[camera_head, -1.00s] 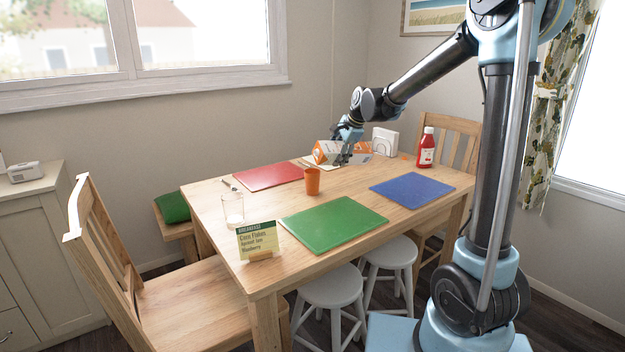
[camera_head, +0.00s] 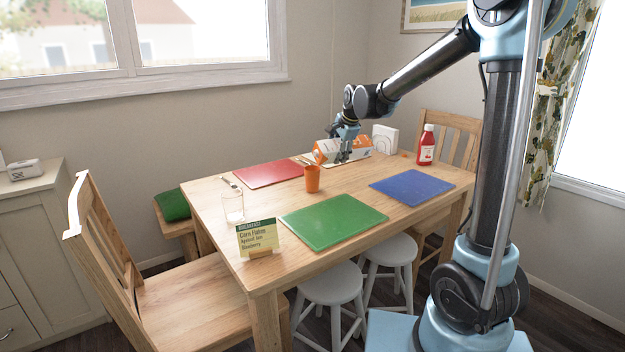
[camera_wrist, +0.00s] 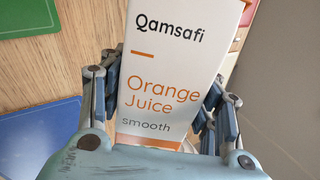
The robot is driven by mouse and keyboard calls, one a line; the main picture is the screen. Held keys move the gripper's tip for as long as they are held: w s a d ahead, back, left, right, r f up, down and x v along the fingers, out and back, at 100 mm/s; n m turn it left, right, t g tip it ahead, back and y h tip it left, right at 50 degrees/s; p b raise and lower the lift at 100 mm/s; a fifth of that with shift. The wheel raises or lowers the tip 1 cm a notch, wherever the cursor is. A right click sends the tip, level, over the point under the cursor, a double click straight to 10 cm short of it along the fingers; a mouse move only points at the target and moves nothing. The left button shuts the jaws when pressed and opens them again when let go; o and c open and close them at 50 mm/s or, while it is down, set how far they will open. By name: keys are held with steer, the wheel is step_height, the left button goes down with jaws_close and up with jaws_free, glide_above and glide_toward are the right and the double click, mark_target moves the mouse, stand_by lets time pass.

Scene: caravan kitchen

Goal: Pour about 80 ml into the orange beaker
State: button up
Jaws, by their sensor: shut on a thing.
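An orange and white carton (camera_head: 330,151), labelled "Orange Juice" in the wrist view (camera_wrist: 160,75), is tilted far over, close to lying flat, above the far part of the table. My gripper (camera_head: 344,156) is shut on it; its fingers press both sides of the carton in the wrist view (camera_wrist: 160,105). The orange beaker (camera_head: 312,180) stands upright on the table, a little nearer and left of the gripper. The carton's left end is above and behind the beaker. No stream of juice shows, and the beaker's inside cannot be made out.
The wooden table (camera_head: 350,192) bears a red mat (camera_head: 268,174), a green mat (camera_head: 332,222) and a blue mat (camera_head: 411,188). A clear glass (camera_head: 233,207), a menu card (camera_head: 257,238), a ketchup bottle (camera_head: 426,146) and a white napkin holder (camera_head: 385,139) also stand there.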

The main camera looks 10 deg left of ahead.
steer(key=shift+r+t+h+p, duration=0.3)
steer(key=shift+r+h+p, duration=0.15)
steer(key=shift+p, duration=0.25)
stand_by(0.6)
steer(key=shift+w+d+r+p, duration=0.15)
steer(key=shift+w+d+p, duration=0.25)
steer(key=shift+d+p, duration=0.05)
stand_by(0.5)
steer(key=shift+r+n+t+h+p, duration=0.2)
steer(key=shift+n+t+h+p, duration=0.1)
steer(key=shift+p, duration=0.2)
stand_by(1.2)
steer(key=shift+d+f, duration=0.1)
steer(key=shift+w+d+f+g+y, duration=0.2)
steer(key=shift+f+g+y, duration=0.4)
steer(key=shift+f+y, duration=0.2)
steer(key=shift+a+r+m+g+y, duration=0.1)
steer(key=shift+m+g+y, duration=0.2)
steer(key=shift+m+y, duration=0.1)
steer(key=shift+y+b, duration=0.3)
steer(key=shift+y, duration=0.05)
steer(key=shift+f+g, duration=0.25)
steer(key=shift+g, duration=0.05)
steer(key=shift+f, duration=0.1)
stand_by(0.7)
